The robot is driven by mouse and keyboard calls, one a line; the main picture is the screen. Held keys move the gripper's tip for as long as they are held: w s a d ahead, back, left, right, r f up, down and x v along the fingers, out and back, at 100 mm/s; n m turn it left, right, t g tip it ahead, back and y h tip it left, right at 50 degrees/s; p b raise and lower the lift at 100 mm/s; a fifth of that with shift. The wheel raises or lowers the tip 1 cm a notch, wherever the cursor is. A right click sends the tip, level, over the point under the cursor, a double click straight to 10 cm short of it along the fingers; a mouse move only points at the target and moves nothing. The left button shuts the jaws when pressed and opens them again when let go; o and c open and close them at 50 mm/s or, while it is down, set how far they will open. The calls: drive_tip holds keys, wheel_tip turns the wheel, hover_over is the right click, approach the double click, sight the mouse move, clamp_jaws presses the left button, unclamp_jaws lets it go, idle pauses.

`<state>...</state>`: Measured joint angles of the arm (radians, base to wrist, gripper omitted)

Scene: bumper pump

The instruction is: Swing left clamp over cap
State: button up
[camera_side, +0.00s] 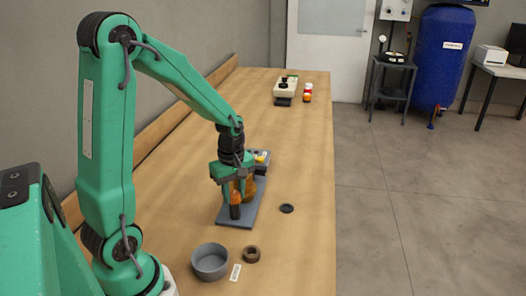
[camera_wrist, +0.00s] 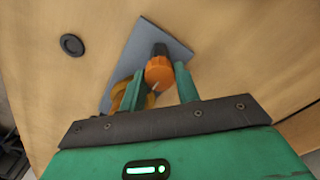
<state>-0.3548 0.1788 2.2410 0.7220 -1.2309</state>
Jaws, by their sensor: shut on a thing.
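My gripper (camera_wrist: 158,92) is shut on an orange clamp with a dark end (camera_wrist: 159,69), which stands on a grey base plate (camera_wrist: 146,36). In the side view the clamp (camera_side: 235,198) shows as an orange and dark upright piece under my gripper (camera_side: 236,182). A yellow-orange part (camera_wrist: 122,96) sits beside the left finger in the wrist view, partly hidden by it. I cannot tell the cap apart from the other parts on the plate. The grey plate (camera_side: 251,211) lies on the wooden bench.
A grey bowl (camera_side: 210,262), a brown ring (camera_side: 251,254) and a small white label (camera_side: 235,273) lie at the near end of the bench. A beige device (camera_side: 286,87) stands at the far end.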

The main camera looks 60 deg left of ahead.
drive_tip(key=shift+r, duration=0.1)
drive_tip(key=o, duration=1)
drive_tip(key=shift+c, duration=0.2)
drive_tip(key=shift+r, duration=3.9)
drive_tip(key=s+d+r+m+t, duration=0.2)
drive_tip(key=s+d+r+m, duration=0.2)
drive_tip(key=m, duration=0.5)
drive_tip(key=s+d+r+m+t, duration=0.3)
drive_tip(key=s+d+r+m, duration=0.1)
drive_tip(key=d+m, duration=0.3)
drive_tip(key=shift+s+d+r+m+t, duration=0.35)
drive_tip(key=shift+s+m, duration=0.2)
drive_tip(key=shift+m, duration=0.55)
